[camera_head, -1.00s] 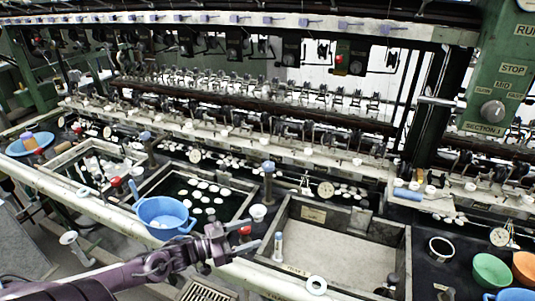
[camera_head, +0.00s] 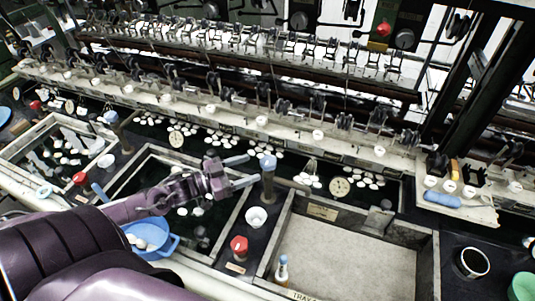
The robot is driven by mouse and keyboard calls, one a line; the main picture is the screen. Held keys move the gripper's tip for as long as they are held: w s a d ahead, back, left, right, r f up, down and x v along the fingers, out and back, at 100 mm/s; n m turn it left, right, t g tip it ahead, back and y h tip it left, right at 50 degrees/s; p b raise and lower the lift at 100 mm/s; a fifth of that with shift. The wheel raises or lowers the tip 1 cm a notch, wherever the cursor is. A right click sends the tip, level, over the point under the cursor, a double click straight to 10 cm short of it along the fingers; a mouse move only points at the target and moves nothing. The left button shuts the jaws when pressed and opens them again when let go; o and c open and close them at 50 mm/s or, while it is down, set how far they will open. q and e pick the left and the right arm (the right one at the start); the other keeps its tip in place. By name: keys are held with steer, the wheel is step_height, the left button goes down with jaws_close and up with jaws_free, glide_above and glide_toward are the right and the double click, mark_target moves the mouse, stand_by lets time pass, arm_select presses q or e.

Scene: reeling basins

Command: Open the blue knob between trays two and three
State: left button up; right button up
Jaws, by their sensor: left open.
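My left gripper (camera_head: 248,171) is open just left of the knob. Its two fingers point right, one at about the knob's height and one lower, near the post. I cannot tell whether either finger touches it. My right gripper does not show.
A red knob (camera_head: 239,246) and a white cup (camera_head: 256,217) stand in front of the post. A blue basin (camera_head: 150,240) with white cocoons lies below my left arm. Another blue knob (camera_head: 110,117) stands farther left.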

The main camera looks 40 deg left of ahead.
mark_target(269, 160)
arm_select(q)
steer(key=x, duration=0.3)
steer(key=p+x, duration=0.1)
steer(key=x, duration=0.2)
steer(key=shift+w+d+r, duration=0.15)
steer(key=shift+d+r, duration=0.05)
steer(key=shift+d, duration=0.35)
steer(key=shift+w, duration=0.1)
steer(key=c, duration=1)
steer(key=shift+o, duration=0.2)
